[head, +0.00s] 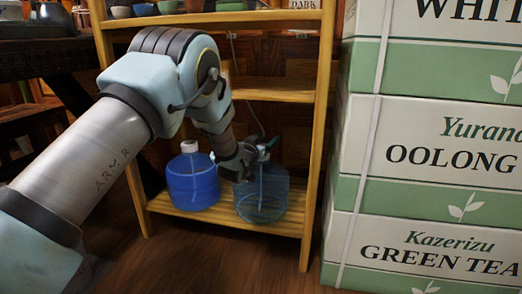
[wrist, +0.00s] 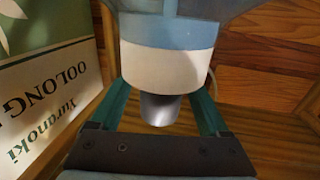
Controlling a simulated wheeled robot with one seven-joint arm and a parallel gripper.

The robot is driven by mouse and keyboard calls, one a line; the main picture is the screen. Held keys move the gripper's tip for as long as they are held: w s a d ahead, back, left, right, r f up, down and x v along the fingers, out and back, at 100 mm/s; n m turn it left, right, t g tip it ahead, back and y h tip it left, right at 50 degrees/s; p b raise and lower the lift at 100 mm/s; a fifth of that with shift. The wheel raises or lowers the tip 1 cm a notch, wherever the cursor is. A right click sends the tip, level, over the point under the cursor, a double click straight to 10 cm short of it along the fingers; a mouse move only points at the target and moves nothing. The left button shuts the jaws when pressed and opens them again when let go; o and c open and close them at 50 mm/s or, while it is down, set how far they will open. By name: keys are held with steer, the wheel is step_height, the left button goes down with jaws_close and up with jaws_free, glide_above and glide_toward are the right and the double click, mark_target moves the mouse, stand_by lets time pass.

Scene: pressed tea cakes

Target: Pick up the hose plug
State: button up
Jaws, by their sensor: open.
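A clear blue water jug (head: 262,198) stands on the low shelf. In the wrist view, upside down, a white collar (wrist: 165,65) with a short grey cylinder, which looks like the hose plug (wrist: 160,109), shows at the jug's mouth. My gripper (head: 262,150) is at the jug's top. Its teal fingers are open, one on each side of the grey cylinder (wrist: 162,92), with gaps on both sides. The fingertips are partly hidden behind the collar.
A fuller blue jug (head: 193,180) with a pale cap stands close on the left on the wooden shelf (head: 225,222). Stacked tea boxes (head: 425,165) rise on the right. A thin hose (head: 234,62) hangs behind. A middle shelf board (head: 275,95) is above the jugs.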

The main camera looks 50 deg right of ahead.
steer(key=shift+c, duration=0.2)
jaws_close()
stand_by(0.4)
